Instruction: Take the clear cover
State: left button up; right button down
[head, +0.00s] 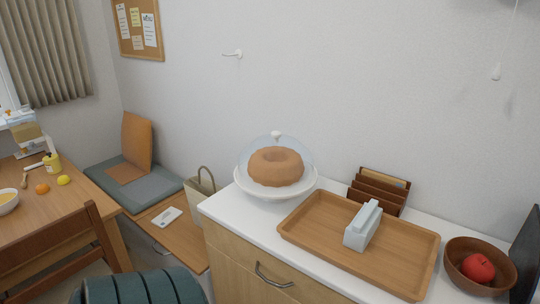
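The clear cover (276,141) is a glass dome with a small white knob on top. It stands upright over a brown ring cake (275,167) on a white cake stand (276,193). The stand is at the back left of a white-topped cabinet (229,202). The dome appears to rest on the stand around the cake. Neither of my grippers shows in the head view.
A wooden tray (314,247) with a pale blue slotted holder (362,228) lies right of the stand. Behind it is a brown wooden rack (378,192). A bowl (454,258) with a red apple (478,267) is at right. The wall is close behind.

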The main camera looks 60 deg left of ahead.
aim_at(276, 163)
jog(key=u, duration=1.8)
jog(key=i+j, duration=0.35)
jog(key=j, duration=0.2)
jog(key=i+j+u, duration=0.1)
jog(key=i+j, duration=0.25)
jog(key=j, duration=0.15)
